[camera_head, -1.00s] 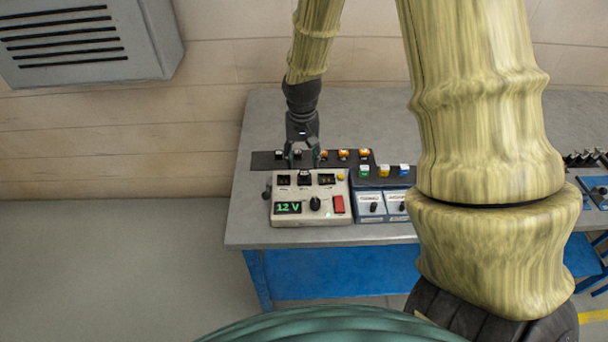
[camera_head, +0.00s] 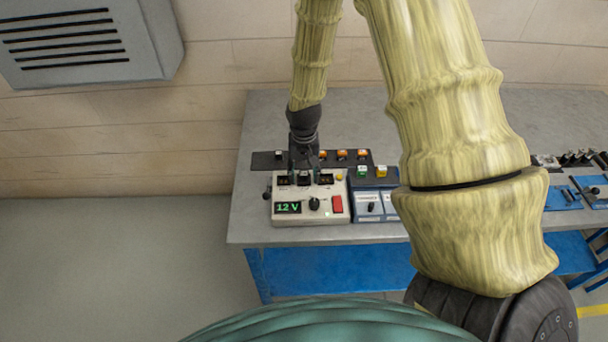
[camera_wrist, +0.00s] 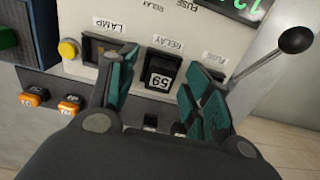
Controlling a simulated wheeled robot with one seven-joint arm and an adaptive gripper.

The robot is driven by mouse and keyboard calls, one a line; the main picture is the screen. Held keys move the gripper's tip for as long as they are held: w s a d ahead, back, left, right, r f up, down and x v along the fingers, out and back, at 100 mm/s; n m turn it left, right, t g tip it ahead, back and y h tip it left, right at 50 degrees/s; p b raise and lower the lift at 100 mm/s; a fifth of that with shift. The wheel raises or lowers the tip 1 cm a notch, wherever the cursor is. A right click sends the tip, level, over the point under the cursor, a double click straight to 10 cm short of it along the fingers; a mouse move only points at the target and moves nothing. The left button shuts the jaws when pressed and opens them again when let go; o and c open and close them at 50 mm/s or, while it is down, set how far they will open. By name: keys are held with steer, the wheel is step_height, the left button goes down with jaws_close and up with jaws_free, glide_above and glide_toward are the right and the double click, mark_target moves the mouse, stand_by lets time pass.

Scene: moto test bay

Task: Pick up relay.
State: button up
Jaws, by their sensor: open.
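The relay (camera_wrist: 162,76) is a black block with a white tag reading 59. It sits upright in the socket marked RELAY on the pale tester (camera_head: 285,216), which also shows in the wrist view (camera_wrist: 135,88). In the head view the relay (camera_head: 304,178) shows as a small dark block on the tester's top. My gripper (camera_wrist: 160,88) is open, with one green-padded finger on either side of the relay. Whether the pads touch it cannot be told. In the head view my gripper (camera_head: 305,170) hangs down right at the tester's back part.
The LAMP socket (camera_wrist: 103,49) and the FUSE socket flank the relay closely. A lever with a black ball (camera_wrist: 296,40) stands at the tester's side. A dark strip (camera_head: 265,160) with orange-topped parts (camera_head: 342,155) lies behind. Blue boxes (camera_head: 370,208) stand to the right.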

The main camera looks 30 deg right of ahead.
steer(key=c, duration=1)
